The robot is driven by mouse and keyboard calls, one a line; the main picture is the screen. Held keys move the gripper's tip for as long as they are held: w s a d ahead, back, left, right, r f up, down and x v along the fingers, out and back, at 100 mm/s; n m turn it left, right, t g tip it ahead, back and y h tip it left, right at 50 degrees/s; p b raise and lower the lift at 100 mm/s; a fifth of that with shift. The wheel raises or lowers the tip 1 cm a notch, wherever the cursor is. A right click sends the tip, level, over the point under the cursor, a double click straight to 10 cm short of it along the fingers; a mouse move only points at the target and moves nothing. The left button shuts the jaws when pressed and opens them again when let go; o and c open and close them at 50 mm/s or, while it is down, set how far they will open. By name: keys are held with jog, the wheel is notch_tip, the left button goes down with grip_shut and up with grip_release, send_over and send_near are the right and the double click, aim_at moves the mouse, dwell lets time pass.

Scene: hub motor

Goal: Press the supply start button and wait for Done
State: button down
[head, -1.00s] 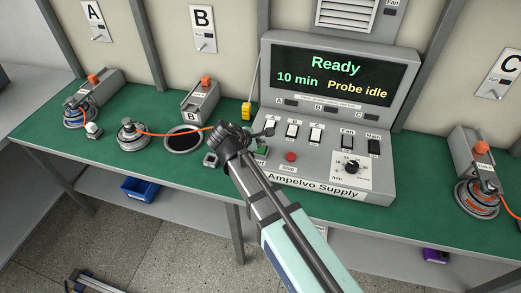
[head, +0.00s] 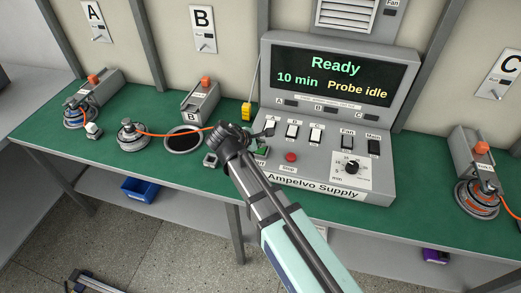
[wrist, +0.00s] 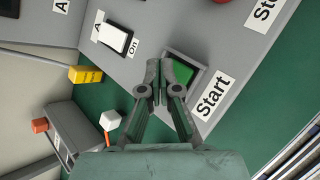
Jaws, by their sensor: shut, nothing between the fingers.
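The Ampelvo Supply (head: 330,185) stands on the green bench, and its screen (head: 335,76) reads "Ready", "10 min" and "Probe idle". The green start button (head: 262,151) is partly hidden by my arm in the head view. In the wrist view the green start button (wrist: 186,73) sits in a grey frame beside the "Start" label (wrist: 213,96). My gripper (wrist: 159,64) is shut and empty, its fingertips over the left part of the button. I cannot tell whether they touch it. In the head view my gripper (head: 244,136) is at the supply's left front corner.
A red stop button (head: 291,157), several white rocker switches and a dial (head: 352,167) are close by on the panel. A yellow block (head: 246,111) stands left of the supply. Hub motors and clamps with orange wires sit along the bench (head: 110,165).

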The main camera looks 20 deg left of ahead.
aim_at(260, 151)
jog(key=shift+f, duration=0.2)
jog(key=shift+f, duration=0.2)
jog(key=shift+f, duration=0.5)
dwell(0.8)
jog(key=shift+r, duration=0.1)
jog(key=shift+r+p, duration=0.65)
jog(key=shift+r, duration=0.15)
jog(key=shift+r+p, duration=1.95)
jog(key=shift+r, duration=0.6)
